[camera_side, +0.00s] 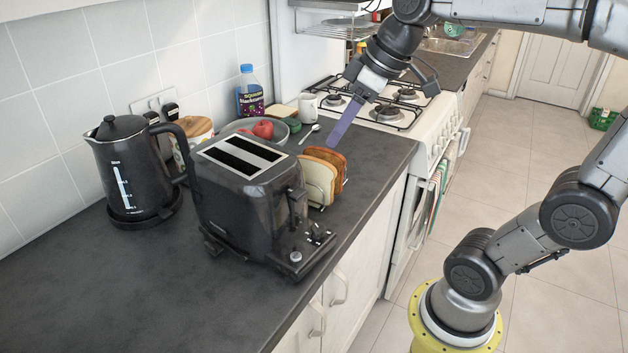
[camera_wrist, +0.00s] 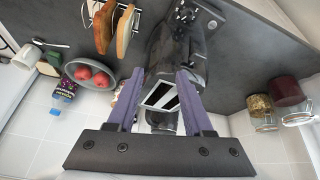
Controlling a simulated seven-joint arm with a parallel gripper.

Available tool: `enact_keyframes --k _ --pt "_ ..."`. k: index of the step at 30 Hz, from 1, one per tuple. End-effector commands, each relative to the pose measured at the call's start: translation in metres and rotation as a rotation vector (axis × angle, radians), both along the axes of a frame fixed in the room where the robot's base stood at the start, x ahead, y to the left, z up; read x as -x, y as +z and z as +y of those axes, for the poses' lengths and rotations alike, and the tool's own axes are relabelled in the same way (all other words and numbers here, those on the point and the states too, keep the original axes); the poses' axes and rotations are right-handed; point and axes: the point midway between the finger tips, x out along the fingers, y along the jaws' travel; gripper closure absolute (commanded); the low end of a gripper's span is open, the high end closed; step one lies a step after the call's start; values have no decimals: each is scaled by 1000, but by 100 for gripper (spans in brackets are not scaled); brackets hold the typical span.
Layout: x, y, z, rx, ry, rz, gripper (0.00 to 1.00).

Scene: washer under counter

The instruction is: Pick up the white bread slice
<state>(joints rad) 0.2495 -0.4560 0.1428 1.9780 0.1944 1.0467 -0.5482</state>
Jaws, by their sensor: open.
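The white bread slice (camera_side: 317,181) stands upright in a rack behind the black toaster (camera_side: 245,195), beside a brown bread slice (camera_side: 338,163). In the wrist view, the pale slice (camera_wrist: 124,32) and the brown one (camera_wrist: 103,27) are at the top, left of the toaster (camera_wrist: 178,52). My gripper (camera_side: 333,143), with purple fingers, is above and just behind the slices in the side view. In the wrist view my gripper (camera_wrist: 157,76) is open and empty, its fingers apart on either side of the toaster's slotted top. The slices lie outside the fingers, above the left one.
A bowl (camera_side: 285,126) with red apples, a white mug (camera_side: 307,107) and a spoon (camera_side: 309,132) are behind the rack. A black kettle (camera_side: 128,168) stands left of the toaster. A gas hob (camera_side: 370,105) lies beyond the counter. The front-left counter is clear.

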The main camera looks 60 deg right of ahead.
Motion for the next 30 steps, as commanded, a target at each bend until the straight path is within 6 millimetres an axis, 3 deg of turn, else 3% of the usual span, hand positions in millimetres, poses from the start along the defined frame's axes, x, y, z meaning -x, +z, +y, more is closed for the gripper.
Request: enact_keyframes --k 1,3,6,9,14,24,30 --pt "-19 0 -20 -13 -32 19 49" --pt "-36 -1 -42 -29 -74 34 49" --pt "-48 -9 -68 -52 -140 59 49" --pt "-47 -19 -81 -62 -175 84 49" --pt "-52 -33 -83 -64 -185 86 49" --pt "-74 -88 -80 -64 -183 85 49" --pt "-80 -99 -79 -62 -184 83 49"
